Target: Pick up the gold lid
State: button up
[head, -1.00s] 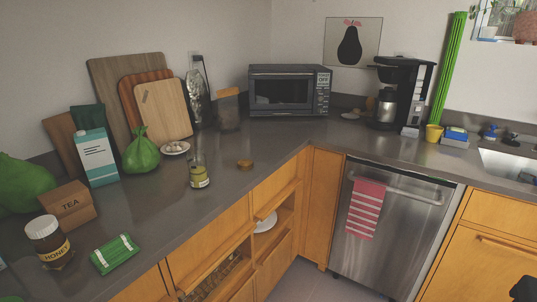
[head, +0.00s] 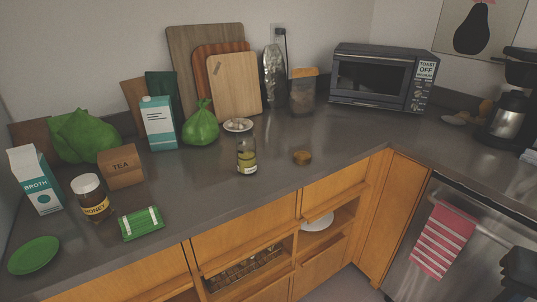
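The gold lid (head: 302,157) is a small round brown-gold disc lying on the grey counter, near its front edge. A glass jar (head: 247,157) with a pale label stands to its left, apart from it. Dark parts at the right edge of the head view may be my gripper (head: 520,271). They are cut off by the frame and far to the right of the lid, over the dishwasher side. I cannot see whether the fingers are open or shut.
A toaster oven (head: 380,77) and a jar with an orange lid (head: 303,92) stand behind the lid. A plate (head: 238,125), green bag (head: 201,127), tea box (head: 121,166) and honey jar (head: 90,198) are left. An open drawer (head: 245,274) is below the counter.

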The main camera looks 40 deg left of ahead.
aim_at(301, 158)
jog(key=u, duration=0.8)
jog(key=i, duration=0.7)
jog(key=u, duration=0.7)
